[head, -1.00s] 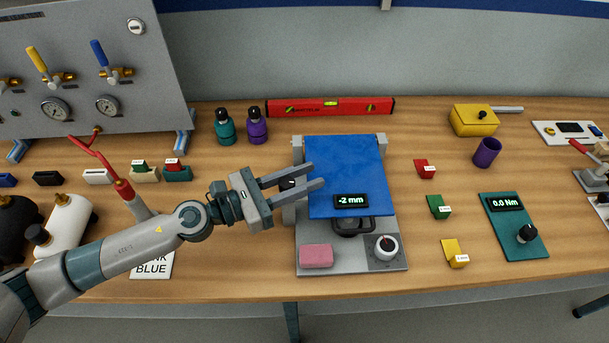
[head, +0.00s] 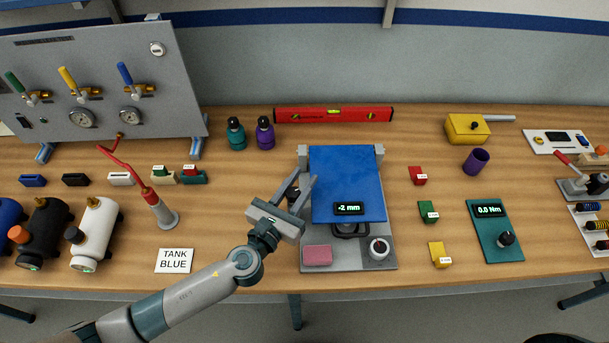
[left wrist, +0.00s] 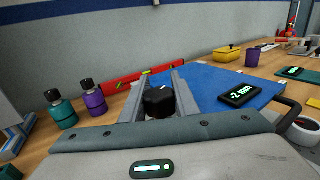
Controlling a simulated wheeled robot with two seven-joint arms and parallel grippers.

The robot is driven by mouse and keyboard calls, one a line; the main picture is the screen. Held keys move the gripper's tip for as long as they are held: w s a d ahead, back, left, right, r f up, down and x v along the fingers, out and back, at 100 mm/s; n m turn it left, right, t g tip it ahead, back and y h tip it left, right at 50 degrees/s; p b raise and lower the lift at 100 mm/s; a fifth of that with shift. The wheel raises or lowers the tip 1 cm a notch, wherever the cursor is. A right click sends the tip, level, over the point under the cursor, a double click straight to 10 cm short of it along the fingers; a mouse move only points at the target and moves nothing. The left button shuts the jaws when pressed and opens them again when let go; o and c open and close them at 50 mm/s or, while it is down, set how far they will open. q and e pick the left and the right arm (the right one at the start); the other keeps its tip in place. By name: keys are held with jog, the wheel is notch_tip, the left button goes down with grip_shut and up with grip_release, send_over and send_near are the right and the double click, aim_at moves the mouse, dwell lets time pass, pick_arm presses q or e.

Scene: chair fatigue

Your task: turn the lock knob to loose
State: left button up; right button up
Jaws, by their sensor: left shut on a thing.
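The black lock knob (head: 293,194) sits at the left side of the fixture with the blue plate (head: 345,180). It is mostly hidden by my left gripper (head: 304,180) in the head view. In the left wrist view the black knob (left wrist: 159,101) lies between the two fingers of the left gripper (left wrist: 157,82), which is shut on it. Its setting cannot be read. The plate's display (head: 349,208) reads -2 mm. My right gripper is not in view.
Red, green and yellow blocks stand to the right. A red level (head: 333,115) and two bottles (head: 236,134) are behind. A gauge panel (head: 100,70) stands at left.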

aim_at(290, 188)
pick_arm(q)
jog(key=n+y, duration=0.1)
jog(key=n+t+y, duration=0.1)
jog(key=shift+w+a+y, duration=0.1)
jog(key=shift+a+y, duration=0.1)
jog(key=shift+y, duration=0.2)
jog(key=shift+a+n+y+b, duration=0.25)
jog(key=shift+a+n+y, duration=0.2)
jog(key=shift+n+y, duration=1.2)
jog(key=shift+a+n+y+b, duration=0.2)
jog(key=shift+a+n+y, duration=0.55)
jog(key=shift+y, duration=1.6)
jog(key=shift+a+n+y+b, duration=0.25)
jog(key=shift+n+y, duration=1.25)
jog(key=shift+y, duration=0.5)
jog(key=shift+w, duration=0.1)
jog(key=o, duration=1.1)
jog(key=shift+c, duration=0.2)
